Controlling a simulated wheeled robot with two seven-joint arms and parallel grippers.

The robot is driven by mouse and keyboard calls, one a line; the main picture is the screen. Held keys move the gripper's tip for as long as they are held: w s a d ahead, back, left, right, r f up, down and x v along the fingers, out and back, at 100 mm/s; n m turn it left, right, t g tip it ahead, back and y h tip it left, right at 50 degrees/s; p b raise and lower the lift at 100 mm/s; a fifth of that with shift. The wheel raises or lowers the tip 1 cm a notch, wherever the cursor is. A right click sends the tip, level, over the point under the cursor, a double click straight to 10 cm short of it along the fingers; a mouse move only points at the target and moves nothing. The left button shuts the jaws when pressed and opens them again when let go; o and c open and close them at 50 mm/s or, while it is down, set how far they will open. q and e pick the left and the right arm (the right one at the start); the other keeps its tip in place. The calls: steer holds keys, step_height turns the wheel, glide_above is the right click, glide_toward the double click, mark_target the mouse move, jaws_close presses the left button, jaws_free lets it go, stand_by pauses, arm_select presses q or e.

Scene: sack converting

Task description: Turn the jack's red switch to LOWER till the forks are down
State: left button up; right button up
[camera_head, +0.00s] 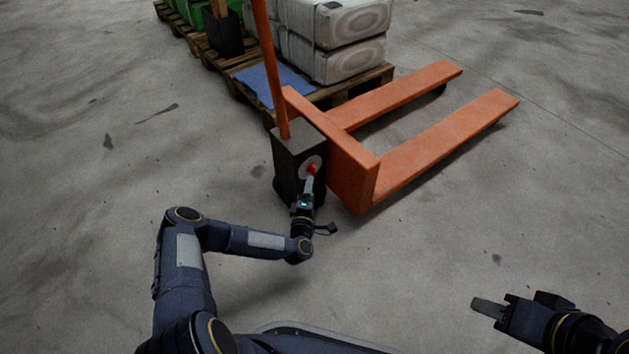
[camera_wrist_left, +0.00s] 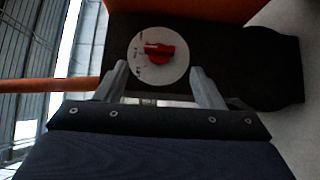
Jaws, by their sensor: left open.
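The pallet jack has a dark pump body (camera_head: 287,165), an orange handle (camera_head: 268,70) and orange forks (camera_head: 440,143) pointing to the upper right. Its red switch (camera_head: 312,169) sits on a pale round dial on the body; the switch (camera_wrist_left: 158,53) and dial (camera_wrist_left: 139,69) also show in the left wrist view. The dial's marks are too small to read. My left gripper (camera_head: 309,183) is at the dial, open and empty, its two fingers apart just short of the switch. My right gripper (camera_head: 484,305) is over the floor at lower right; its jaw gap cannot be made out.
A wooden pallet (camera_head: 362,89) with stacked pale sacks (camera_head: 335,45) and a blue sheet (camera_head: 272,82) stands behind the jack. Green items (camera_head: 190,10) are further back left. The concrete floor is clear around the forks and at right.

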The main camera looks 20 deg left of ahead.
mark_target(313, 172)
arm_select(q)
steer(key=w, duration=0.1)
steer(key=w+b, duration=0.1)
steer(key=w, duration=0.1)
steer(key=w+b, duration=0.1)
steer(key=w, duration=0.1)
steer(key=shift+w+a, duration=0.15)
steer(key=shift+a, duration=0.15)
steer(key=shift+w, duration=0.5)
steer(key=c, duration=1)
steer(key=shift+r, duration=0.1)
